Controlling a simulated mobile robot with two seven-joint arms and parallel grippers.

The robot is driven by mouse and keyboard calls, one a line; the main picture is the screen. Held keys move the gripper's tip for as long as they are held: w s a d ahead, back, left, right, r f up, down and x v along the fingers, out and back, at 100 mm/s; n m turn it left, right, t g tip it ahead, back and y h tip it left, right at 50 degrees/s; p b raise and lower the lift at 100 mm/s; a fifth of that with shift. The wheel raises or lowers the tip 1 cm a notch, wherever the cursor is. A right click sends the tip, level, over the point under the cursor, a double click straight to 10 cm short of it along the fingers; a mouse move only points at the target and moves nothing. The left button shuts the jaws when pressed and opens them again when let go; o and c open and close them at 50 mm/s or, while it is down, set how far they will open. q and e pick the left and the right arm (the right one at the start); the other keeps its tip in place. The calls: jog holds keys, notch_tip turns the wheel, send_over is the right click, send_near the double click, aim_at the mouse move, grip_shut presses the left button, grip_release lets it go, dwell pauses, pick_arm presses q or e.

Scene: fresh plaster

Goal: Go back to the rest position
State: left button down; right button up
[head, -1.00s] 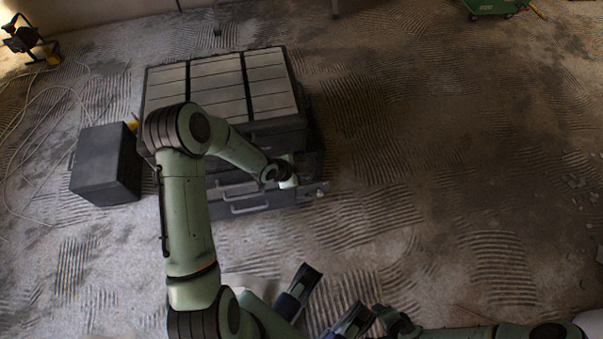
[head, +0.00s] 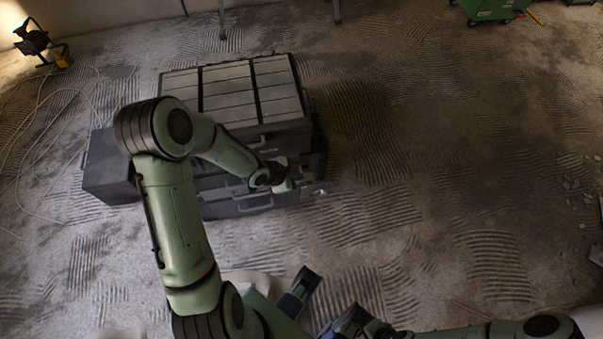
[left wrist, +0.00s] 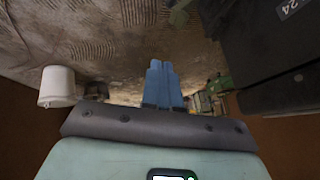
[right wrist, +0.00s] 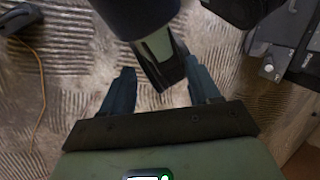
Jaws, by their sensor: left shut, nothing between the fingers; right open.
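My left arm rises from the bottom of the head view, bends at its elbow and reaches right. Its gripper (head: 304,183) is at the front of a dark drawer chest; whether it touches the chest is unclear. In the left wrist view its blue fingers (left wrist: 160,68) are together with nothing between them. My right arm (head: 470,333) lies low along the bottom edge of the head view. In the right wrist view the right gripper (right wrist: 160,74) has its blue fingers apart, with one of my own links showing beyond the gap.
The dark drawer chest (head: 285,130) has pale panels on top. A dark box (head: 106,175) stands left of it, partly behind my arm. A cable (head: 30,165) lies on the left floor. A green cart (head: 490,9) is far back right. The ridged floor right of the chest is open.

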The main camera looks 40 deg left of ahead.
pick_arm(q)
jog(key=shift+s, duration=0.1)
dwell(0.6)
pick_arm(e)
notch_tip(320, 180, up, 11)
jog(key=w+p, duration=0.1)
jog(key=p, duration=1)
jog(key=shift+w+p, duration=0.15)
jog(key=shift+p, duration=0.15)
jog(key=c, duration=0.3)
pick_arm(q)
jog(key=s+d+f+n+g, duration=0.2)
jog(key=s+d+n+g, duration=0.2)
jog(key=s+d+n, duration=0.2)
jog(key=s+d+f+n+g+h, duration=0.1)
jog(key=s+d+f+n+g, duration=0.2)
jog(key=s+d+n, duration=0.4)
jog(key=s+d+g, duration=0.1)
jog(key=s+d, duration=0.2)
jog(key=s, duration=0.4)
jog(key=shift+s+d, duration=0.25)
jog(key=shift+d, duration=0.05)
pick_arm(e)
jog(key=shift+a, duration=0.1)
jog(key=shift+c, duration=0.2)
